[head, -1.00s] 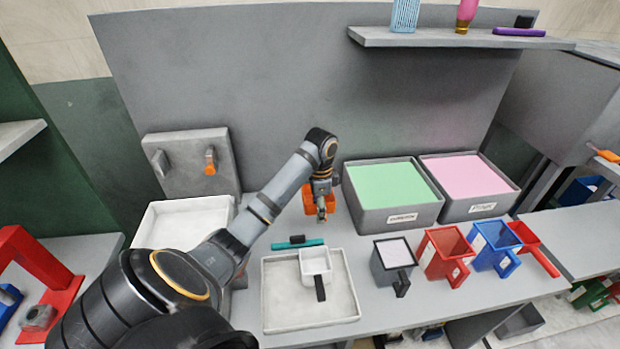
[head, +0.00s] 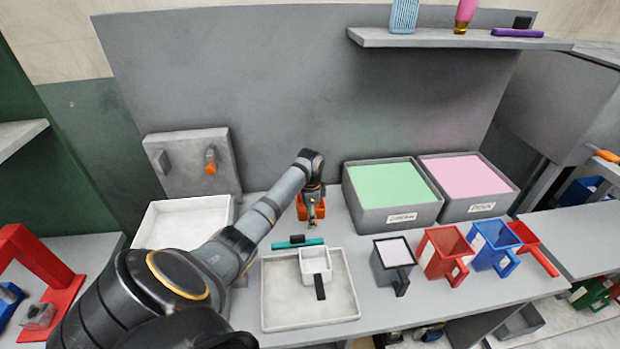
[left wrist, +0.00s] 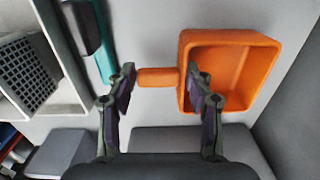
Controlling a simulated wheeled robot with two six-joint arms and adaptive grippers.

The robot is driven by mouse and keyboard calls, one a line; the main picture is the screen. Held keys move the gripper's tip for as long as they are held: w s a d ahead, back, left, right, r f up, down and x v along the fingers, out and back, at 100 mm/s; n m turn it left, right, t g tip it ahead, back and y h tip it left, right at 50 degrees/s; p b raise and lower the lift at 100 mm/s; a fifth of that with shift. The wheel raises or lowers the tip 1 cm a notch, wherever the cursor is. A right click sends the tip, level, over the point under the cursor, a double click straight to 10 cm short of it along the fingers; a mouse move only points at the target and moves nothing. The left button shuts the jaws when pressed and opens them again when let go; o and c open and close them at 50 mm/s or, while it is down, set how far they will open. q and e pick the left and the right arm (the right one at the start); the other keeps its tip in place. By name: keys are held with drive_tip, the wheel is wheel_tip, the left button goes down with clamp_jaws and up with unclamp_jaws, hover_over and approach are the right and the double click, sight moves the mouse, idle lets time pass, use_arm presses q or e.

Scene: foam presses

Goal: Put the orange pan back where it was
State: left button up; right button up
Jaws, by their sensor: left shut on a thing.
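The orange pan (head: 302,209) is at the back of the grey bench, left of the green-filled bin. In the left wrist view the pan (left wrist: 231,68) shows its square, empty inside, with its short handle (left wrist: 157,77) pointing left. My left gripper (head: 312,218) is at the pan in the head view. In the left wrist view its fingers (left wrist: 162,82) stand at the two ends of the handle, shut on the pan. I cannot tell whether the pan touches the bench. My right gripper is not in view.
A teal squeegee-like tool (head: 298,243) and a tray (head: 278,313) holding a small white pan (head: 315,262) lie in front. Green (head: 398,212) and pink (head: 478,206) bins stand right. Several cups stand before them. A white tray (head: 150,228) is left.

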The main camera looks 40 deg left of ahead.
use_arm(q)
drive_tip(key=o, duration=1.5)
drive_tip(key=shift+f, duration=0.15)
drive_tip(key=shift+o, duration=0.2)
wheel_tip(320, 180, up, 12)
drive_tip(key=shift+b, duration=0.4)
drive_tip(key=shift+r, duration=0.2)
